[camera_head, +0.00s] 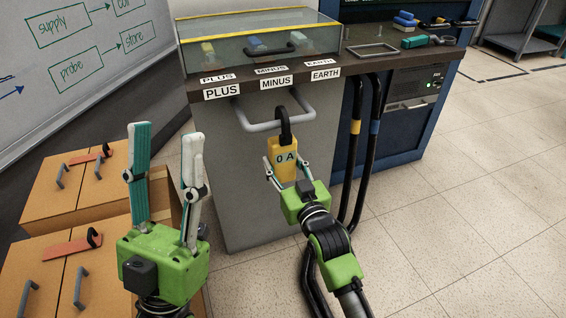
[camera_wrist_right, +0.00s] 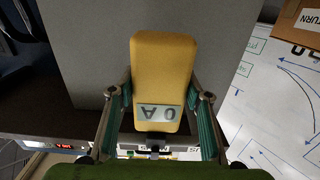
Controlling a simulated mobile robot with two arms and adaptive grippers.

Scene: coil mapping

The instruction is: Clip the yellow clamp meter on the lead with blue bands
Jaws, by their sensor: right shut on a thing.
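The yellow clamp meter (camera_head: 284,158) is held upright by my right gripper (camera_head: 285,174), which is shut on its body. Its display reads 0 A, and its dark jaw loop points up in front of the grey cabinet handle. The meter also shows in the right wrist view (camera_wrist_right: 163,75) between the two fingers (camera_wrist_right: 160,115). The lead with blue bands (camera_head: 374,128) hangs from the bench, right of the meter and apart from it. Beside it hangs the lead with yellow bands (camera_head: 355,128). My left gripper (camera_head: 167,150) is open and empty at the left.
The grey cabinet (camera_head: 250,190) with a grey handle (camera_head: 262,126) stands behind the meter. Labels PLUS, MINUS and EARTH mark the bench edge, below a glass case (camera_head: 260,45). The floor at right is clear.

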